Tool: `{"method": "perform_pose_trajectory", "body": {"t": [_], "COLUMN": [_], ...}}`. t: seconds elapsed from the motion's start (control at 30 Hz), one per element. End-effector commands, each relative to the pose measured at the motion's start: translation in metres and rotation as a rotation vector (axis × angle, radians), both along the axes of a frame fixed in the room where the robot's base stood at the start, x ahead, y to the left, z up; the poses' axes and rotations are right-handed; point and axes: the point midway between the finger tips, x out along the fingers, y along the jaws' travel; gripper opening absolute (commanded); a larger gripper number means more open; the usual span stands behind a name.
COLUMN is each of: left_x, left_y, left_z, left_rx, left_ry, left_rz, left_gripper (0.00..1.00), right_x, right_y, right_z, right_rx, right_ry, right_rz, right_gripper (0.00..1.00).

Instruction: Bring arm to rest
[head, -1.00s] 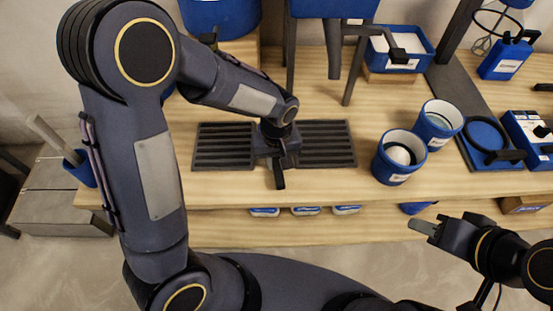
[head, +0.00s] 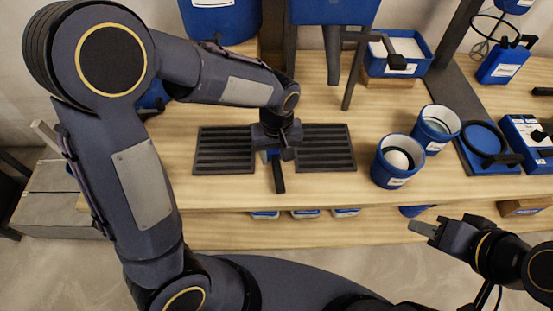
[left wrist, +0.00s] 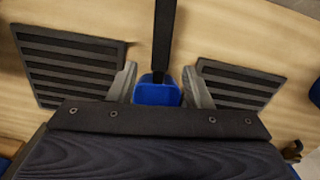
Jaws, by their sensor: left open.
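My left gripper (head: 277,148) hangs over the middle of the wooden bench, between two dark ribbed tiles, the left tile (head: 225,150) and the right tile (head: 325,148). In the left wrist view its two fingers (left wrist: 160,88) stand apart, with a blue block-like part (left wrist: 157,93) and its black bar (left wrist: 164,38) between them. A gap shows beside the blue part. In the head view the bar (head: 279,178) points toward the bench's front edge. My right gripper (head: 424,229) is at the lower right, in front of the bench; its jaw gap is not clear.
Two blue cups, the nearer cup (head: 391,166) and the farther cup (head: 437,128), stand right of the tiles. A blue tray (head: 398,55), a dark upright post and blue containers stand behind. The bench front (head: 330,196) is clear.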

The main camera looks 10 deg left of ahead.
Motion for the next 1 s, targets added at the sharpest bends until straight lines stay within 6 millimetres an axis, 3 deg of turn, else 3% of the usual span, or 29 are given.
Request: {"method": "perform_pose_trajectory", "body": {"t": [0.1, 0.33, 0.47, 0.57, 0.8, 1.0], "left_x": [0.0, -0.001, -0.007, -0.022, -0.085, -0.125], "left_y": [0.0, 0.0, 0.011, 0.03, 0.077, 0.092], "left_z": [0.018, 0.026, 0.037, 0.057, 0.102, 0.115], "left_rx": [-0.001, -0.001, -0.042, -0.113, -0.277, -0.304], "left_ry": [-0.001, 0.001, -0.012, -0.045, -0.222, -0.366], "left_rz": [0.0, 0.0, -0.004, -0.017, -0.102, -0.167], "left_gripper": [0.45, 0.45, 0.45, 0.45, 0.45, 0.45], "right_x": [0.0, 0.0, 0.0, 0.0, 0.0, 0.0], "right_y": [0.0, 0.0, 0.0, 0.0, 0.0, 0.0], "right_z": [0.006, 0.006, 0.006, 0.006, 0.006, 0.006], "right_rx": [0.0, 0.0, 0.0, 0.0, 0.0, 0.0], "right_ry": [0.0, 0.0, 0.0, 0.0, 0.0, 0.0], "right_rz": [0.0, 0.0, 0.0, 0.0, 0.0, 0.0], "right_gripper": [0.36, 0.36, 0.36, 0.36, 0.36, 0.36]}}
